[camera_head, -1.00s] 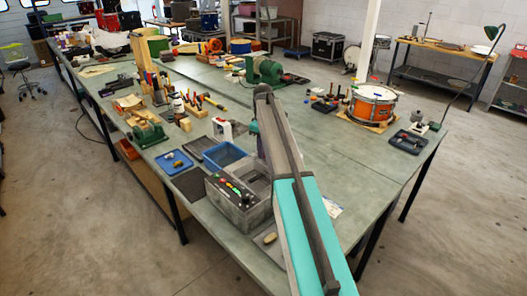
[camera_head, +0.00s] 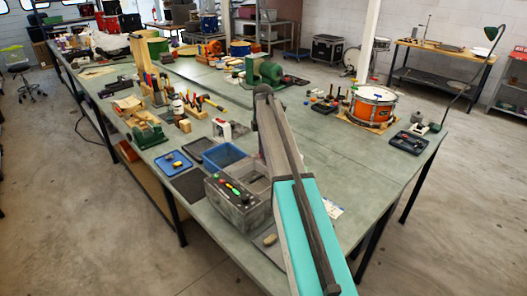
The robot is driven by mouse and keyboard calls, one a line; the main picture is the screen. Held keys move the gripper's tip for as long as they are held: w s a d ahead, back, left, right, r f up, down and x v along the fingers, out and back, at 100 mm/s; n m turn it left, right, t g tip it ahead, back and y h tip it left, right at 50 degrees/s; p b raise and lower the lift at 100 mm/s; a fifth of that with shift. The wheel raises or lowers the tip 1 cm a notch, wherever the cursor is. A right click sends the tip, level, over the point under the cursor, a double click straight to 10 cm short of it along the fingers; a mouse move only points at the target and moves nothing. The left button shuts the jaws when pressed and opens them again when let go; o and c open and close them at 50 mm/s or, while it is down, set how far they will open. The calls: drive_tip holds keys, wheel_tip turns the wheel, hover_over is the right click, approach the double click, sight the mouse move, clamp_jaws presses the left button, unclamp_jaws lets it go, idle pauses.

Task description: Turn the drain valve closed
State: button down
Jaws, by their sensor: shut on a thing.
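A grey tank (camera_head: 238,207) with a black control panel (camera_head: 233,190) of red, green and yellow controls stands at the near end of the bench. Its open basin lies behind the panel, partly covered by my arm. I cannot make out the drain valve; it is either hidden or too small to tell. My arm rises from the bottom right to an elbow above the bench. My gripper does not show, hidden behind the arm.
A blue bin (camera_head: 222,156) stands beside the tank, and a blue tray (camera_head: 173,162) lies to its left. A tan object (camera_head: 270,240) lies at the near edge. An orange drum (camera_head: 374,106) stands at right. The bench between arm and drum is mostly clear.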

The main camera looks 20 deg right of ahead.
drive_tip(key=shift+n, duration=0.4)
drive_tip(key=c, duration=1.6)
unclamp_jaws()
drive_tip(key=shift+o, duration=0.2)
drive_tip(key=shift+r, duration=0.1)
wheel_tip(320, 180, up, 14)
drive_tip(key=b, duration=0.3)
drive_tip(key=shift+f, duration=0.25)
